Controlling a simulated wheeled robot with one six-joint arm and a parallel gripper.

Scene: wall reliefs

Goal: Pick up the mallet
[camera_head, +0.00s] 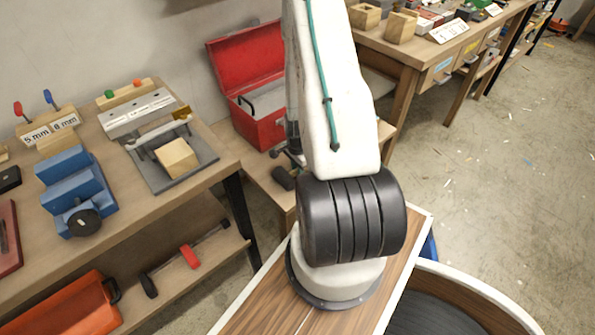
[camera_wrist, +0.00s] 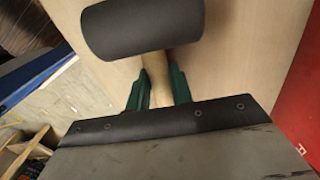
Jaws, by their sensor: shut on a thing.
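The mallet has a dark cylindrical head (camera_wrist: 140,28) and a pale wooden handle (camera_wrist: 155,64), seen at the top of the wrist view. My gripper (camera_wrist: 158,84) has its two green fingers on either side of the handle, just below the head, and is shut on it. The rest of the handle is hidden behind the gripper body. In the head view a small dark cylinder, which looks like the mallet head (camera_head: 283,178), shows on or just above the low wooden bench beside my arm. My gripper is mostly hidden there.
An open red toolbox (camera_head: 262,125) stands on the low bench (camera_head: 240,150) close to my arm. A workbench (camera_head: 200,190) with a blue vise (camera_head: 70,185) and a wooden block (camera_head: 176,158) is at left. Another table (camera_head: 400,50) stands at the back right. Floor at right is mostly clear.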

